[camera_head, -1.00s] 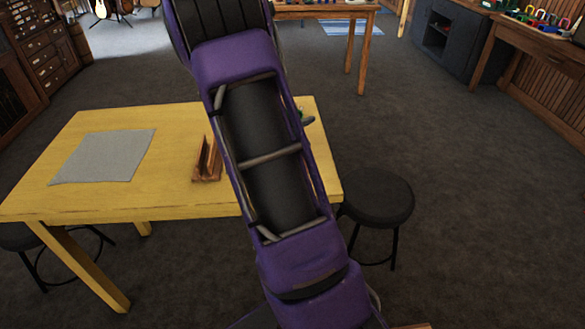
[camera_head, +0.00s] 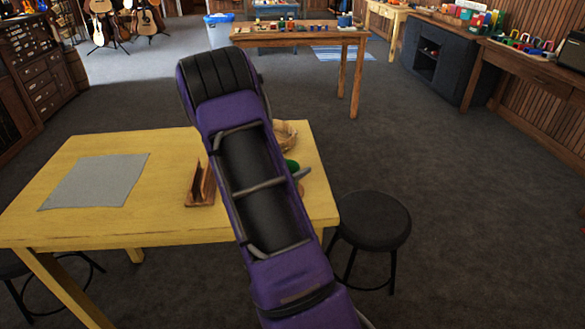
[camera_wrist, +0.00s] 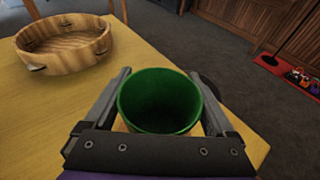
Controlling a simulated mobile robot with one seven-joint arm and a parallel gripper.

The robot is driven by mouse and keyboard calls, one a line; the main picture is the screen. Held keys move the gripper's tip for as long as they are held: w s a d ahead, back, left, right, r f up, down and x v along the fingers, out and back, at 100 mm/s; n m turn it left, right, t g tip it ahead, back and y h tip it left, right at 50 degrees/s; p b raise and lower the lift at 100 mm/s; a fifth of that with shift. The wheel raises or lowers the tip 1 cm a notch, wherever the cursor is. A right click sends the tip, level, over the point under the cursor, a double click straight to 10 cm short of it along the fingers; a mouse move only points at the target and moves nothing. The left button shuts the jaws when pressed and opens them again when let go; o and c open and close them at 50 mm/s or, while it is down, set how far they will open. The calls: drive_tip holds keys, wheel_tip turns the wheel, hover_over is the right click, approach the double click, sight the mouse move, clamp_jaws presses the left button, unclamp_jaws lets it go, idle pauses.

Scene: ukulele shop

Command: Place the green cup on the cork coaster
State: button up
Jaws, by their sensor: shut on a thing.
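The green cup (camera_wrist: 160,103) is upright between the two fingers of my gripper (camera_wrist: 160,85), which is shut on it. I look down into its open, empty inside in the wrist view. In the head view only a small green part of the cup (camera_head: 291,166) shows beside my purple arm, over the right side of the yellow table (camera_head: 110,221). I cannot make out the cork coaster for certain. A small orange-tan patch (camera_wrist: 120,126) shows beside the cup, low between the fingers; I cannot tell what it is. Whether the cup touches anything below is hidden.
A wooden stand (camera_head: 199,187) and a grey cloth (camera_head: 95,181) lie to the left. A black stool (camera_head: 374,219) stands at the table's right.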

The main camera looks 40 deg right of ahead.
drive_tip(key=shift+f, duration=0.15)
drive_tip(key=o, duration=1.1)
drive_tip(key=shift+a+r, duration=0.2)
drive_tip(key=shift+r, duration=0.05)
drive_tip(key=v, duration=1.1)
drive_tip(key=shift+s+a+r+p, duration=0.1)
drive_tip(key=shift+s+a+p, duration=0.05)
drive_tip(key=shift+a+p, duration=0.15)
